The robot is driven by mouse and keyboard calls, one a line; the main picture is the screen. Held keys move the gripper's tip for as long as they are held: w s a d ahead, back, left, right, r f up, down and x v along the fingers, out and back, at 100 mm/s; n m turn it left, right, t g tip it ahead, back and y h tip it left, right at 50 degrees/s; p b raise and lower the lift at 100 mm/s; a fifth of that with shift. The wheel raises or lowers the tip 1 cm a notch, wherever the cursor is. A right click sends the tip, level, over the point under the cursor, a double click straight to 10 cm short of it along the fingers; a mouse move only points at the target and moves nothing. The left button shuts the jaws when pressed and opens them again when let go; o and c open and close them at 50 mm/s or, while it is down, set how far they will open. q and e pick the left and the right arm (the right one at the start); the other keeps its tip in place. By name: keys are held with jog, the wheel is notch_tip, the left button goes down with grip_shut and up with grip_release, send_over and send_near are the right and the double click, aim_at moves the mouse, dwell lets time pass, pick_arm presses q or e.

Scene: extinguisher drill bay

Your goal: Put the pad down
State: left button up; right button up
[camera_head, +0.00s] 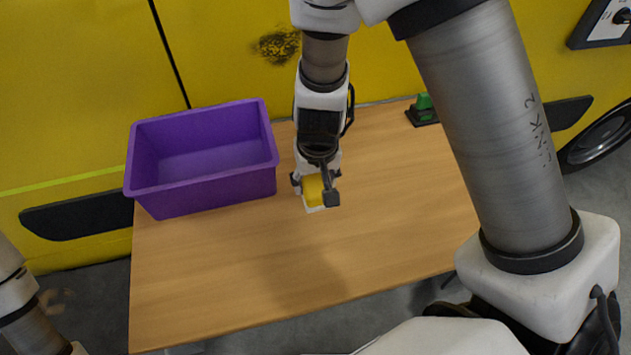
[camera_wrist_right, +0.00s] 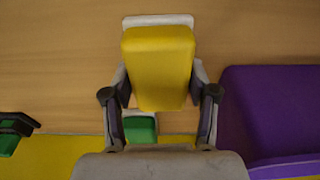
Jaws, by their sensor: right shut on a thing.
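The fingers also show in the right wrist view (camera_wrist_right: 160,115). I cannot tell whether the pad touches the table (camera_head: 230,270). My left gripper is out of view; only part of my left arm shows at the lower left.
A purple open bin (camera_head: 205,190), empty as far as I see, stands left of the pad. A green item on a black base (camera_head: 424,108) is at the back right. A green-and-white piece (camera_wrist_right: 140,128) shows between my fingers. The table's front and right are clear.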

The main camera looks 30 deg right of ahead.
jog(key=shift+s+r, duration=0.1)
jog(key=shift+r, duration=0.05)
jog(key=shift+f+b, duration=0.3)
jog(key=o, duration=1.1)
jog(key=shift+r, duration=0.1)
jog(key=shift+r, duration=0.1)
